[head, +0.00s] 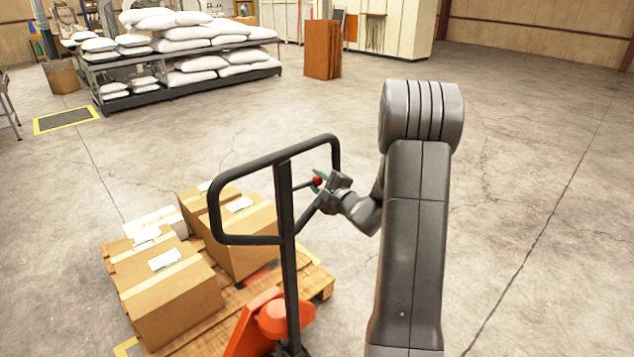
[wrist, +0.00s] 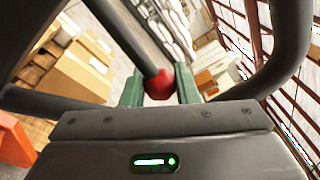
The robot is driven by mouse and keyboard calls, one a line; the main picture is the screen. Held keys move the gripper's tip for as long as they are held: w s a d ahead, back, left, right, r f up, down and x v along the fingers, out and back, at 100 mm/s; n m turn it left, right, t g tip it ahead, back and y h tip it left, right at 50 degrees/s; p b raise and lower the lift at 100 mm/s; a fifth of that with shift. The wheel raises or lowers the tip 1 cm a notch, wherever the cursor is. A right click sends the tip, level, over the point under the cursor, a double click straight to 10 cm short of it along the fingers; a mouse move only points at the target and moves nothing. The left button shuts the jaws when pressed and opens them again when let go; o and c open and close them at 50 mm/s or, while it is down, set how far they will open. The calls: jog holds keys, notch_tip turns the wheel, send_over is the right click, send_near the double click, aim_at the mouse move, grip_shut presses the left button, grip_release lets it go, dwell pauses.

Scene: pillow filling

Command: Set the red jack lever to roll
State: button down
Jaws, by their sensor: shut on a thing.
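The red jack lever (head: 317,181) is a small red knob on a thin rod beside the upright of the pallet jack's black handle (head: 286,240). In the wrist view the red knob (wrist: 159,84) sits between the two green fingertips of my gripper (wrist: 160,88). My gripper (head: 320,184) reaches in from the right, inside the handle loop, and is shut on the knob. The jack's orange body (head: 272,318) is below the handle. The lever's setting marks are not visible.
Cardboard boxes (head: 172,296) stand on a wooden pallet (head: 319,281) behind the jack. A rack (head: 190,88) of white sacks is at the back left. A brown stack (head: 322,50) stands at the back. The floor at right is clear.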

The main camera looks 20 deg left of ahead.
jog(key=shift+n+b, duration=0.3)
jog(key=shift+b, duration=0.45)
jog(key=shift+r+b, duration=0.15)
jog(key=shift+b, duration=0.35)
jog(key=shift+r+n+b, duration=0.35)
jog(key=shift+r+n, duration=0.05)
jog(key=c, duration=1.1)
grip_release()
jog(key=shift+c, duration=0.2)
jog(key=b+v, duration=0.3)
jog(key=v, duration=1.1)
jog(key=shift+b, duration=0.4)
